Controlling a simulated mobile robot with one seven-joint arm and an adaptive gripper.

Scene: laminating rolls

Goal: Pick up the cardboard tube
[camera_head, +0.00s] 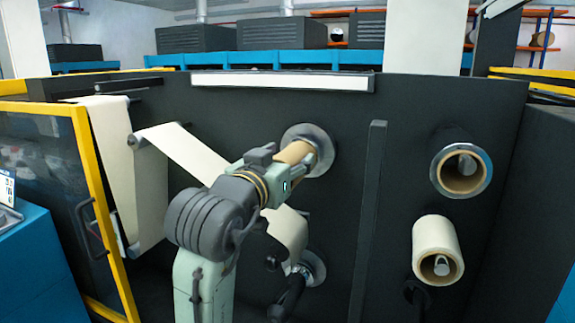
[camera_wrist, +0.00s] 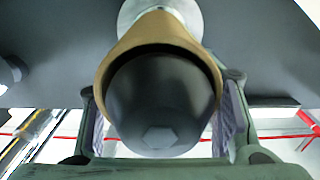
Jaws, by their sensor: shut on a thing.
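The cardboard tube (camera_head: 293,153) is a bare brown core on the upper middle spindle of the dark machine panel, in front of a round metal flange (camera_head: 319,139). In the wrist view the tube (camera_wrist: 160,34) surrounds a dark spindle end (camera_wrist: 160,100), so it is still around the spindle. My gripper (camera_head: 290,170) reaches up to the tube from the front left. In the wrist view my gripper (camera_wrist: 163,118) has one finger on each side of the tube, shut on it. The arm hides part of the tube in the head view.
Another brown core (camera_head: 461,178) sits on the upper right spindle, with a white roll (camera_head: 437,248) below it. A vertical dark bar (camera_head: 368,220) stands between them and my arm. White film (camera_head: 188,150) runs close to my arm. A yellow-framed door (camera_head: 95,180) is at left.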

